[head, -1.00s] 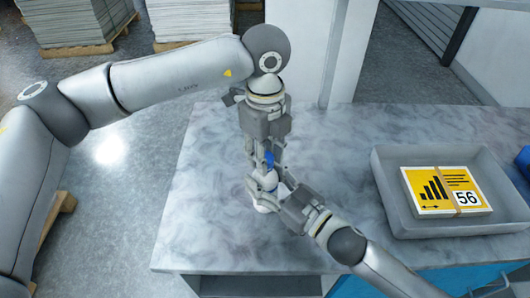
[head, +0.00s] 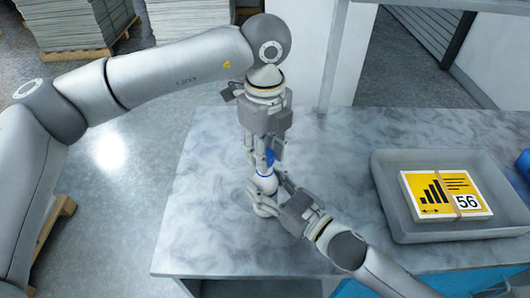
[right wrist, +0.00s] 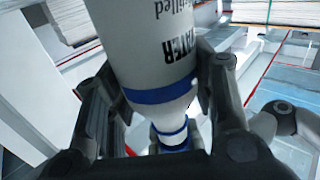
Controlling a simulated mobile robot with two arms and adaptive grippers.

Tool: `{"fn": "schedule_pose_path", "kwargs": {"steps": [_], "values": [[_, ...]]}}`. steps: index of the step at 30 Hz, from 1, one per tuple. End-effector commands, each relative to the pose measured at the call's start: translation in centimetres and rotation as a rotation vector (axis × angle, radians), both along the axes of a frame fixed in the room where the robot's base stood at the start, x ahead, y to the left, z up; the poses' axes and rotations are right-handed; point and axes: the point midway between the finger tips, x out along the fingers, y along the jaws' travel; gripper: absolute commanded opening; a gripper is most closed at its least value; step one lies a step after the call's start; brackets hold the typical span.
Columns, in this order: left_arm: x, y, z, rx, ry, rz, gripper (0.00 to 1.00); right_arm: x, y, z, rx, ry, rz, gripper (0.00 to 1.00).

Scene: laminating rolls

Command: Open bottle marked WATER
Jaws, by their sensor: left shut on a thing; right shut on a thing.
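The white bottle with blue bands (head: 267,184) is upright over the front part of the marbled table. In the right wrist view the bottle (right wrist: 150,50) shows the letters "ATER" and part of another word, upside down. My right gripper (head: 266,196) is shut around the bottle's body, with a finger on each side in the right wrist view. My left gripper (head: 263,160) comes down from above and is shut on the blue cap (head: 270,157), which its fingers partly cover. The bottle's base is mostly hidden by the right gripper, so I cannot tell whether it touches the table.
A grey tray (head: 400,222) with a yellow-and-white stack (head: 446,193) marked 56 stands on the right of the table (head: 205,215). The table left of the bottle is clear. A white post (head: 305,60) rises behind. Stacked sheets (head: 70,25) lie on pallets at the back left.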

Motion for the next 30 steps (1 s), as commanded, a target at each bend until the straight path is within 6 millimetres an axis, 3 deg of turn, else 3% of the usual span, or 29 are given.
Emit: {"fn": "schedule_pose_path", "kwargs": {"steps": [11, 21, 28, 29, 30], "values": [[0.0, 0.0, 0.3, -0.001, -0.001, 0.0, 0.02, 0.0, 0.0, -0.2, -0.003, 0.004, -0.001, 0.0], [0.0, 0.0, 3.9, -0.001, -0.002, 0.001, 0.02, 0.0, 0.0, -0.3, -0.003, 0.004, -0.001, 0.0], [0.0, 0.0, 4.1, -0.001, 0.001, 0.0, 0.02, 0.0, 0.0, -0.3, -0.003, 0.004, -0.001, 0.0], [0.0, 0.0, 4.1, -0.001, 0.001, 0.0, 0.02, 0.0, 0.0, -0.3, -0.003, 0.004, -0.001, 0.54], [0.0, 0.0, 4.1, 0.0, 0.0, 0.0, 0.02, 0.0, 0.0, -0.2, -0.003, 0.004, -0.001, 0.59]]}}
